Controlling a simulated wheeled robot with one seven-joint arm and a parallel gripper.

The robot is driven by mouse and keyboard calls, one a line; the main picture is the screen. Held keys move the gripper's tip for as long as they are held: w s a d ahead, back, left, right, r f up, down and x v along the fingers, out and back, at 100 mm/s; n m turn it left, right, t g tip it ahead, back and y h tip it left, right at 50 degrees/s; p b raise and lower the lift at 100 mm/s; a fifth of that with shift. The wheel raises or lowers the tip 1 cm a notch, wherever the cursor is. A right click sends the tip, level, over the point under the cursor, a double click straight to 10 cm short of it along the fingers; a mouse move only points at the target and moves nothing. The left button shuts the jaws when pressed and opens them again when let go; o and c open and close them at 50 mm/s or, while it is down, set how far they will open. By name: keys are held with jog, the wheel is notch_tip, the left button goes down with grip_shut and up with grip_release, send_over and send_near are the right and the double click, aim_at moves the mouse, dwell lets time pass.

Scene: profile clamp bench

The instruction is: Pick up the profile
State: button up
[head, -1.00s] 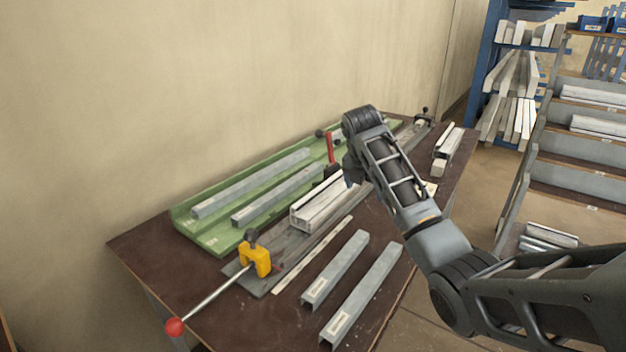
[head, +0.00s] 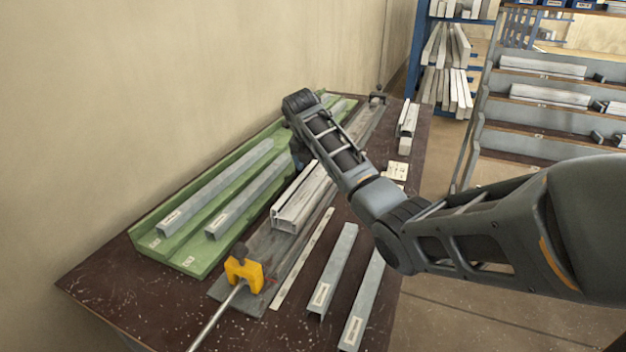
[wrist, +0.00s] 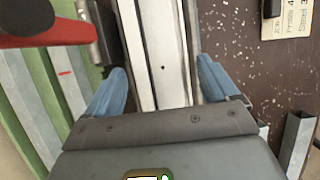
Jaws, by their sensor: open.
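A pale, channelled metal profile (head: 300,205) lies along the grey clamp bed on the bench. In the wrist view the profile (wrist: 163,45) runs up the middle of the picture. My gripper (wrist: 161,85) is open, with one blue fingertip on each side of the profile. The gap from each fingertip to the profile's sides is hard to judge. In the head view the fingers are mostly hidden behind my arm. A yellow clamp (head: 243,268) with a long rod stands at the near end of the bed.
A green tray (head: 187,262) with grey profiles lies left of the bed. A red handle (wrist: 45,22) is close to my left finger in the wrist view. Two more grey profiles (head: 335,265) lie to the right. Labels (head: 397,171) lie on the bench (head: 110,285).

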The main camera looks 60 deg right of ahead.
jog(key=shift+x, duration=1.25)
jog(key=shift+c, duration=0.4)
jog(key=c, duration=1)
jog(key=shift+c, duration=0.4)
jog(key=shift+r, duration=0.15)
